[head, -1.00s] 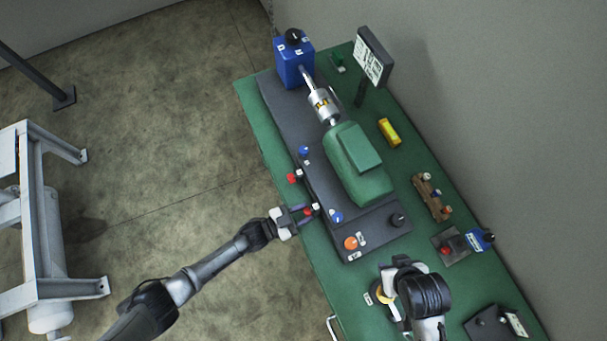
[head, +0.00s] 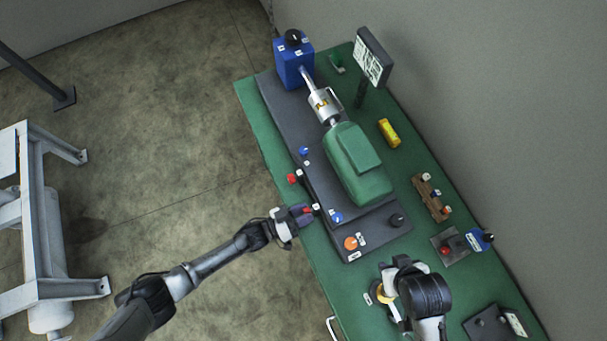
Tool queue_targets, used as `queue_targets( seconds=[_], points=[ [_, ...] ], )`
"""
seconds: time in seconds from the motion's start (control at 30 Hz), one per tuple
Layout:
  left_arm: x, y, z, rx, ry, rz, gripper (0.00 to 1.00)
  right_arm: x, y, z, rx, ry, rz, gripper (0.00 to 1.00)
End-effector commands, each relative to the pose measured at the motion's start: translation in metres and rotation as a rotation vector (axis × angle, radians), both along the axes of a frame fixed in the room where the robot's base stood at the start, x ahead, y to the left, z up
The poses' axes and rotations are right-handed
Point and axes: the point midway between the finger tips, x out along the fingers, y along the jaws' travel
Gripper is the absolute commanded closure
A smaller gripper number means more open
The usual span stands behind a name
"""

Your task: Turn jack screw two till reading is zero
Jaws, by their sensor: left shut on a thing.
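My left gripper (head: 297,213) is at the near left edge of the dark base plate. It is shut on a small red-headed jack screw (head: 307,210), which its fingers partly hide. A second red-headed screw (head: 292,178) stands farther up the same edge, apart from the gripper. I cannot read labels that tell which is number two. A display board (head: 370,62) stands at the back; its reading is too small to read.
A green motor (head: 357,165) sits on the dark base, coupled to a blue unit (head: 295,65). A yellow item (head: 389,132) lies behind the motor.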

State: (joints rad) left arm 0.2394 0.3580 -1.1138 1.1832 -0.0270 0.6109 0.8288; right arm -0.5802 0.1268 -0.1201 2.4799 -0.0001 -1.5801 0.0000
Motion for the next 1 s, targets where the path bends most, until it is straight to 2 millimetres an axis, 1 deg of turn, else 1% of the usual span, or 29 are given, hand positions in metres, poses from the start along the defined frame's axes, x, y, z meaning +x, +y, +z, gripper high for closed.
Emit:
queue_targets(
  seconds=[0.37, 0.4, 0.63, 0.87, 1.0],
  points=[
    [0.0001, -0.0003, 0.0007, -0.002, 0.001, 0.0, 0.91, 0.0, 0.0011, 0.0001, 0.004, 0.001, -0.003, 0.57],
    [0.0001, -0.0003, 0.0007, -0.002, 0.001, 0.0, 0.64, 0.0, 0.0014, 0.0001, 0.005, 0.0, -0.004, 0.57],
    [0.0002, -0.0001, 0.0004, -0.002, 0.0, 0.0, 0.42, 0.0001, 0.0029, 0.0002, 0.009, 0.0, -0.006, 0.57],
    [0.0, 0.0002, 0.0002, 0.0, 0.001, 0.0, 0.42, 0.0, 0.0031, 0.0002, 0.011, 0.001, -0.007, 0.57],
    [-0.0031, 0.0076, -0.0005, 0.001, 0.001, 0.0, 0.42, 0.0, 0.0029, -0.0002, 0.01, 0.0, -0.007, 0.57]
  ],
)
